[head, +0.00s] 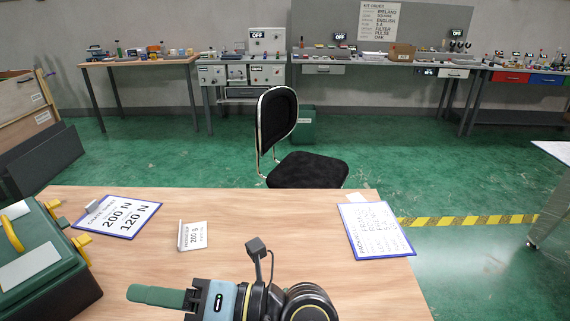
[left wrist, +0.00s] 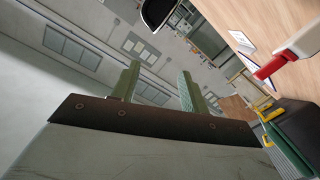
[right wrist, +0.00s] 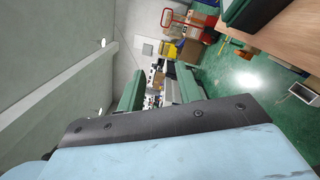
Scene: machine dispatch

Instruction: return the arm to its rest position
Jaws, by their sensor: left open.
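My right gripper (head: 158,296) shows low in the head view above the near table, side-on and pointing left. Its two green fingers stand apart with nothing between them in the right wrist view (right wrist: 160,76). My left gripper (left wrist: 158,78) is out of the head view. In the left wrist view its green fingers are spread and empty, with the wall and room behind them. Neither gripper touches an object.
The wooden table (head: 330,275) carries a green case (head: 45,265), a clipboard (head: 117,216), a small card (head: 193,236) and another clipboard (head: 375,231). A black chair (head: 308,169) stands beyond it. Workbenches line the back wall. The table's middle is mostly clear.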

